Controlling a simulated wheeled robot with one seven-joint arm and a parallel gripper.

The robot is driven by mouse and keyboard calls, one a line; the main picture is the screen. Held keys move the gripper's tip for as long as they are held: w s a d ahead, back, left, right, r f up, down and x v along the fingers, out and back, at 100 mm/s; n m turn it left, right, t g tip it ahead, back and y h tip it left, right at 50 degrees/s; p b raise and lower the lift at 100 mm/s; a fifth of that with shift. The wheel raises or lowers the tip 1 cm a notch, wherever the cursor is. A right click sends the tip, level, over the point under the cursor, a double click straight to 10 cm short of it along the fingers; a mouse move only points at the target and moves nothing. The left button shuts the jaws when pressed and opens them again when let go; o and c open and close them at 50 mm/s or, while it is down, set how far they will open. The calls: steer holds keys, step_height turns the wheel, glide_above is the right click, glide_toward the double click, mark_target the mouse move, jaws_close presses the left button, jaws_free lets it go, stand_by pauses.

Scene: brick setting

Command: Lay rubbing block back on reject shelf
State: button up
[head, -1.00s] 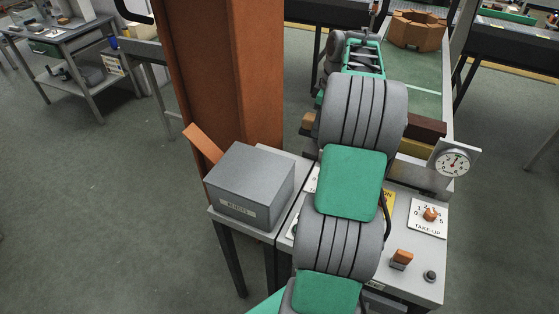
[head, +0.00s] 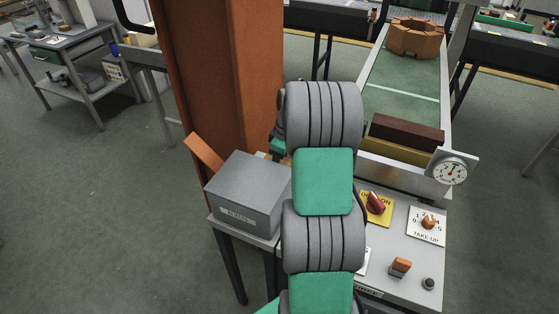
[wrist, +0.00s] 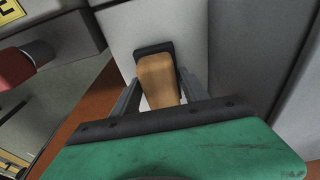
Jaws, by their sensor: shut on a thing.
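In the wrist view my gripper (wrist: 160,84) is shut on a tan wooden block with a dark edge, the rubbing block (wrist: 158,78). A pale grey surface (wrist: 190,25) lies behind the block; I cannot tell whether they touch. In the head view my arm hides the gripper. The grey reject shelf (head: 262,243) stands left of the control panel and carries a grey labelled box (head: 245,192). My arm covers the shelf's right side.
A rust-coloured column (head: 225,90) rises behind the box. The green belt (head: 398,95) carries a brown ring (head: 415,38) and a dark brown bar (head: 407,133).

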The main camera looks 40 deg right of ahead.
mark_target(285, 161)
steer(key=o, duration=1.6)
step_height(285, 161, up, 12)
steer(key=s, duration=0.1)
steer(key=shift+s+d+b, duration=0.3)
steer(key=shift+d+b, duration=0.1)
steer(key=shift+d, duration=0.05)
